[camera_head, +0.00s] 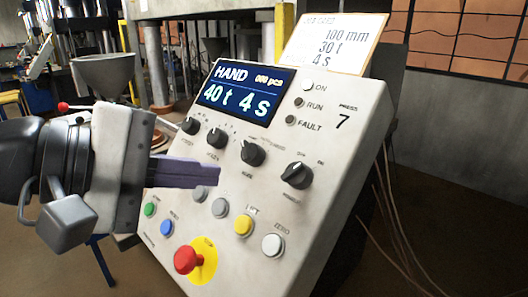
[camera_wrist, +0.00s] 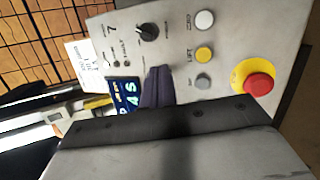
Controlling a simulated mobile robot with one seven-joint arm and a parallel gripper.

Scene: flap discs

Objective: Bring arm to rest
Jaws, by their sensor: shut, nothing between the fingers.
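My gripper (camera_head: 214,174) reaches in from the left in the head view, its dark purple fingers together and empty. The fingertips are in front of the control panel (camera_head: 330,140), near its middle; I cannot tell whether they touch it. In the wrist view the closed fingers (camera_wrist: 158,80) point toward the panel face (camera_wrist: 232,68), and the grey gripper body fills the lower part. The panel's screen (camera_head: 246,94) reads HAND, 40 t, 4 s. The arm hides part of the panel's left side.
The panel carries several dark knobs, coloured buttons and a red mushroom button (camera_head: 187,260) on a yellow disc. A card (camera_head: 335,42) reading 100 mm, 30 t, 4 s stands behind its top. A grey funnel (camera_head: 103,75) is behind the arm. Cables hang at the panel's right.

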